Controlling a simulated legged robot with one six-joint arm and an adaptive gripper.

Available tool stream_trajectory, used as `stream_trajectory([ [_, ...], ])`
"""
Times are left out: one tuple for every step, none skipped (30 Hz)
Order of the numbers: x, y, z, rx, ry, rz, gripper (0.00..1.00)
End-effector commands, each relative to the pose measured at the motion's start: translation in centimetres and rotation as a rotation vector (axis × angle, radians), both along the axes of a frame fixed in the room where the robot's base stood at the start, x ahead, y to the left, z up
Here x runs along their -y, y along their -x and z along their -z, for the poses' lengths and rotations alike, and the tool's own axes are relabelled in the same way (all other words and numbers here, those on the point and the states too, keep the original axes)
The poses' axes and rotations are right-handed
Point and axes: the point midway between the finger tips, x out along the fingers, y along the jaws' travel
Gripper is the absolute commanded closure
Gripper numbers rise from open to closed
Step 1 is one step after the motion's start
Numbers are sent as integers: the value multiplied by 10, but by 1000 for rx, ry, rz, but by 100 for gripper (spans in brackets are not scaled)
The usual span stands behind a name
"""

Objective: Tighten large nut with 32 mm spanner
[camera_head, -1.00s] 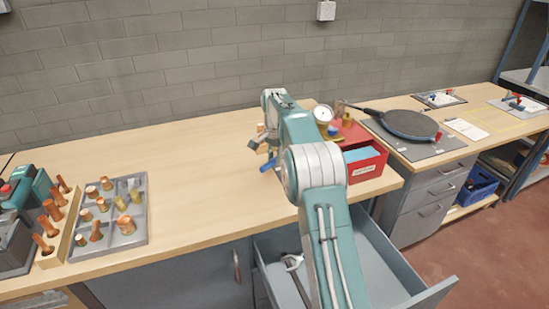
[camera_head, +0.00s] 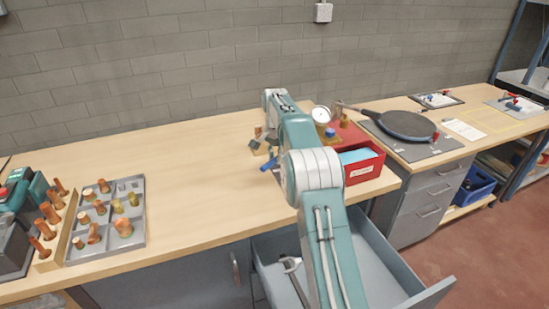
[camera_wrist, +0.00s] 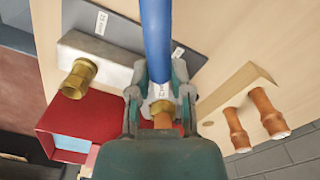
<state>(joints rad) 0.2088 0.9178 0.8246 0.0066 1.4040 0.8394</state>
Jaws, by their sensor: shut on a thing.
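My gripper (camera_wrist: 160,95) is shut on a blue-handled spanner (camera_wrist: 157,40). In the wrist view, the blue handle runs from the top edge down between the two fingers. A pale part with small marking shows at its lower end. A brass nut (camera_wrist: 163,106) with copper below it sits right by that end; I cannot tell whether the spanner is seated around it. In the head view, the blue handle (camera_head: 270,163) shows beyond my arm above the bench, and my gripper is largely hidden. Another brass fitting (camera_wrist: 79,78) stands to the left in the wrist view.
A red box (camera_head: 364,169) and a gauge (camera_head: 321,116) stand right of my arm. An open drawer (camera_head: 390,265) below holds a grey spanner (camera_head: 290,265). A tray of fittings (camera_head: 135,240) lies at left. A wooden block (camera_wrist: 240,90) holds copper pieces. The middle bench is clear.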

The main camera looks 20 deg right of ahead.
Motion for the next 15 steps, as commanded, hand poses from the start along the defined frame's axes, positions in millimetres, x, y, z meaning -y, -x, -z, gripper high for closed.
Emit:
stream_trajectory([
  [0,0,0,1,0,0,100],
  [1,0,0,1,0,0,100],
  [1,-1,0,1,0,0,100],
  [2,-1,0,1,0,1,100],
  [2,-1,0,1,0,1,100],
  [3,-2,0,0,0,1,100],
  [4,-2,0,0,0,1,100],
  [5,-3,0,0,0,1,100],
  [6,-3,0,0,0,1,100],
  [6,-3,0,0,0,2,100],
  [7,-4,0,0,0,2,100],
  [8,-4,0,0,0,2,100],
  [9,-5,0,0,0,2,100],
  [9,-5,0,1,0,2,100],
  [10,-6,0,1,0,2,100],
])
